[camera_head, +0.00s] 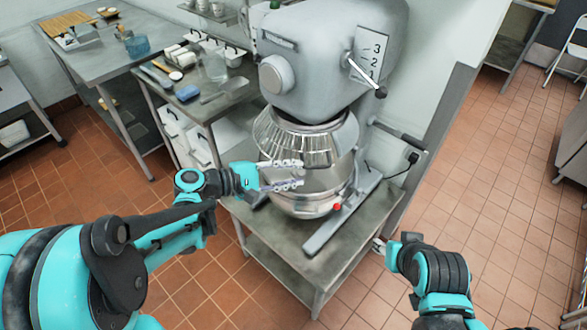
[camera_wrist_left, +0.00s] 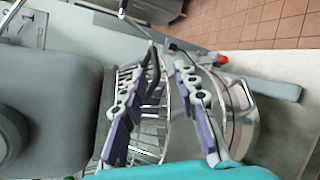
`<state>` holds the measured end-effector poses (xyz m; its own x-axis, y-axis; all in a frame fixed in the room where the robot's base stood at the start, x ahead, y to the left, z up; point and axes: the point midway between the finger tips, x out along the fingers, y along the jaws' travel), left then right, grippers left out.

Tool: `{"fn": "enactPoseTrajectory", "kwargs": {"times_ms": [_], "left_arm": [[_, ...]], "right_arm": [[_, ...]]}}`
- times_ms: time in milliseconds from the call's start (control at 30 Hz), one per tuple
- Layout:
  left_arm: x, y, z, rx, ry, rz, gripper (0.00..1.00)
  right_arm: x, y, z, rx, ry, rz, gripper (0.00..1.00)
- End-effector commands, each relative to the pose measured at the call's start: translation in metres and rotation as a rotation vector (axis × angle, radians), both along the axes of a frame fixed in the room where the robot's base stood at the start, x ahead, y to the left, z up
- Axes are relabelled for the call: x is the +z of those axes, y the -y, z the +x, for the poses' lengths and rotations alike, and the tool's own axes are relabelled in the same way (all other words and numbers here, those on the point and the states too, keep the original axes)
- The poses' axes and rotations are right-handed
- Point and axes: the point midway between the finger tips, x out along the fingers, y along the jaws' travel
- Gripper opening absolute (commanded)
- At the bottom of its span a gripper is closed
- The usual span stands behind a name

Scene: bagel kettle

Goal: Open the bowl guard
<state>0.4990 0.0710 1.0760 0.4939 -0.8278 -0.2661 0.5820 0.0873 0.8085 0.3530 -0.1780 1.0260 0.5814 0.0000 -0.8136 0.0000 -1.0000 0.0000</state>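The bowl guard (camera_head: 276,137) is a silvery wire cage around the front of the big grey mixer (camera_head: 325,50), above the steel bowl (camera_head: 318,181). My left gripper (camera_head: 282,174) is in front of the guard's lower edge and the bowl's rim. In the left wrist view its two fingers (camera_wrist_left: 160,108) are spread apart, with the guard's bars (camera_wrist_left: 150,133) and a dark rod (camera_wrist_left: 153,72) showing between them. I cannot tell whether either finger touches the guard. My right gripper (camera_head: 380,246) is low beside the mixer table's right edge; its fingers are too small to read.
The mixer stands on a steel table (camera_head: 352,240). A speed lever (camera_head: 367,75) sticks out from its right side. A side table (camera_head: 215,100) with cups and a jar is to the left, and another counter (camera_head: 90,55) is behind it. The tiled floor at right is clear.

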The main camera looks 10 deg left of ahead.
Motion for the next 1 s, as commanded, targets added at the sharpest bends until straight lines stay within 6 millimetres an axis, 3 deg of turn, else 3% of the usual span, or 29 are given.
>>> {"fn": "enactPoseTrajectory", "kwargs": {"times_ms": [167, 600, 967, 1000], "left_arm": [[0.001, 0.006, 0.008, 0.0, -0.009, -0.052, 0.3], [-0.014, 0.06, 0.039, 0.0, -0.008, -0.048, 0.3], [-0.014, 0.065, 0.042, 0.002, -0.007, -0.048, 0.3], [-0.014, 0.065, 0.042, 0.002, -0.007, -0.048, 0.19]], "right_arm": [[-0.003, 0.0, 0.0, 0.0, 0.0, 0.0, 0.4], [-0.02, 0.0, 0.0, 0.0, 0.0, 0.0, 0.4], [-0.02, 0.0, 0.0, 0.0, 0.0, 0.0, 0.4], [-0.02, 0.0, 0.0, 0.0, 0.0, 0.0, 0.4]]}}
